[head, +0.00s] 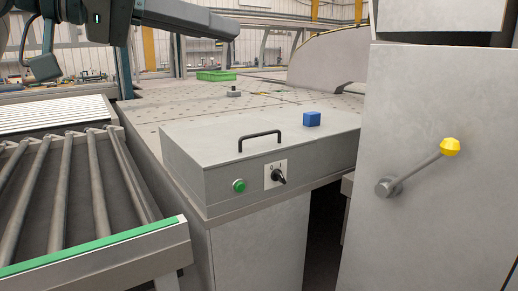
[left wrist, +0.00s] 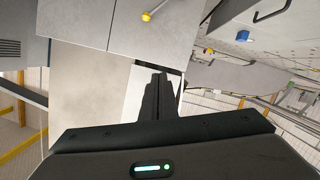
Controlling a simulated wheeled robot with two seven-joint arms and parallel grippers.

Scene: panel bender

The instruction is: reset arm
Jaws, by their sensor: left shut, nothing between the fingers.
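A grey lever arm (head: 420,167) with a yellow knob (head: 450,147) is mounted on the front of the grey cabinet. It slants up to the right from its round pivot. The yellow knob also shows at the top of the left wrist view (left wrist: 146,16). My left gripper (head: 43,70) hangs at the upper left of the head view, far from the lever and touching nothing I can see. Its dark fingers (left wrist: 160,85) are shut and empty in the left wrist view. My right gripper is not in view.
The grey cabinet (head: 440,230) fills the right. Left of it, a low grey box (head: 215,155) carries a black handle (head: 260,138), a blue block (head: 311,119), a green button (head: 239,185) and a rotary switch (head: 278,176). A roller conveyor (head: 90,245) stands at lower left.

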